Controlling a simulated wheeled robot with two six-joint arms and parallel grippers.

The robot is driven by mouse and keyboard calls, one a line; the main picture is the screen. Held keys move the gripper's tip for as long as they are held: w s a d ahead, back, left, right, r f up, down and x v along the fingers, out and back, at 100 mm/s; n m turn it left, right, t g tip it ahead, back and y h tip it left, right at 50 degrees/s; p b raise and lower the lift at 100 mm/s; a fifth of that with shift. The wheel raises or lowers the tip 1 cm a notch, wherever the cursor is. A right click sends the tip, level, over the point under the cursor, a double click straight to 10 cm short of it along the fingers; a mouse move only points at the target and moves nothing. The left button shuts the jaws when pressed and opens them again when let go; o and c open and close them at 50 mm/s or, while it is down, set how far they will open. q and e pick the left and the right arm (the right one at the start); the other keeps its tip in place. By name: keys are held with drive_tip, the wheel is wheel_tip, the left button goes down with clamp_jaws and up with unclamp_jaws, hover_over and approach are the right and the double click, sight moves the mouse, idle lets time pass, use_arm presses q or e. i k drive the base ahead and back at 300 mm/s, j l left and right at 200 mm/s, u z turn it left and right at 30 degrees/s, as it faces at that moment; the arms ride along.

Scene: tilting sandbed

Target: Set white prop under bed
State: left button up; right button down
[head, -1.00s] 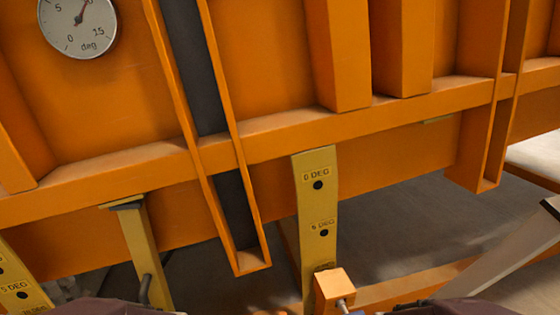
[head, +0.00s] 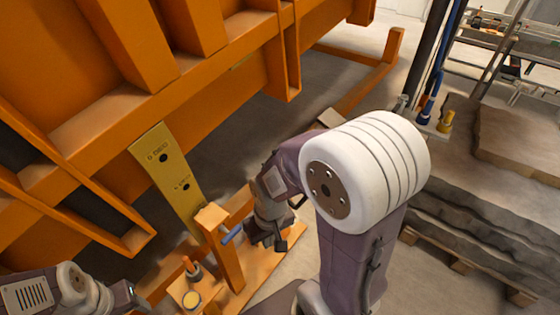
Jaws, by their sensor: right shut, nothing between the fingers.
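The orange bed (head: 75,180) fills the upper left of the head view, its ribbed side frame raised above the floor. A yellow strip (head: 168,170) with holes and degree markings hangs at its edge, beside an orange post (head: 226,255) with a blue-handled pin (head: 232,235). My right gripper (head: 266,240) is shut and empty, pointing down just right of the post. My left gripper (head: 137,298) shows only partly at the lower left, and its fingers are unclear. I cannot pick out the white prop with certainty; my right arm covers part of the floor.
An orange floor beam (head: 275,258) runs below the post. A small pale block (head: 331,118) lies near the bed's far side. Stone slabs (head: 470,205) on a wooden pallet stand at the right. Blue and yellow fittings (head: 430,115) stand at the back right. Grey floor shows under the bed.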

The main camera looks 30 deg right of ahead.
sight(330, 118)
drive_tip(key=z, duration=1.45)
